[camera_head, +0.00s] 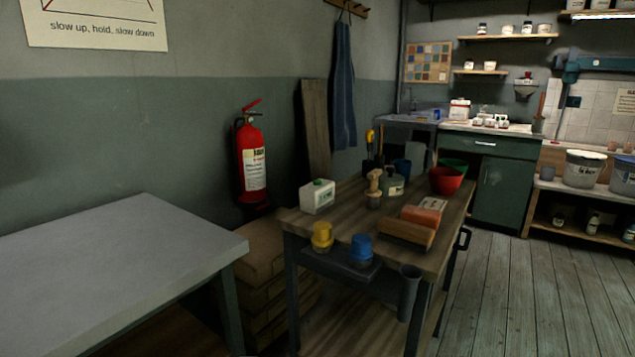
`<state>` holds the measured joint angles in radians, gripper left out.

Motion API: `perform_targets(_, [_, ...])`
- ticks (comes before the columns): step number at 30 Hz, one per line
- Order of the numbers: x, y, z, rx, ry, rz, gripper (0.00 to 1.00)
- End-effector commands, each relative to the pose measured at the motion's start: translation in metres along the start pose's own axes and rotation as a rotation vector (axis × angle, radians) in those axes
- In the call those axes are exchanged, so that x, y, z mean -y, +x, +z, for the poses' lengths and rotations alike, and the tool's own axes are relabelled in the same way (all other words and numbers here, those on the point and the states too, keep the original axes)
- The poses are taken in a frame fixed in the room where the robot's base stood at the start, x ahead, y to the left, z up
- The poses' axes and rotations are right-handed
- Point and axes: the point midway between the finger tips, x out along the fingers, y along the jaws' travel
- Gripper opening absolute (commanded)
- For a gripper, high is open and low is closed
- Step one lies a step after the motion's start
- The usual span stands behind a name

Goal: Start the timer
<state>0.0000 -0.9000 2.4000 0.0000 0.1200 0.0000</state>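No thing in view can be told for certain as the timer. A small white box-like item with a green top and a small dark marking (318,196) stands on the near left part of the wooden work table (345,215); it is too small to tell whether it is a timer or a container. My gripper does not show in this view.
A bare grey table (110,260) fills the lower left. The work table carries a red bowl (446,181), an orange block (404,225), and yellow (322,236) and blue (361,247) lidded jars on its front shelf. A fire extinguisher (251,160) hangs behind. Floor (540,290) is clear at right.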

Motion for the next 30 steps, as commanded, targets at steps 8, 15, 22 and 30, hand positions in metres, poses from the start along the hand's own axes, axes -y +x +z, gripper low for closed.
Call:
perform_targets(8, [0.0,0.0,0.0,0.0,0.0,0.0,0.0])
perform_targets(15, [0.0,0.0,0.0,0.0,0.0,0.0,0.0])
perform_targets(22, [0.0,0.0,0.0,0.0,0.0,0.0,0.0])
perform_targets(30, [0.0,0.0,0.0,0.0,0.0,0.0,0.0])
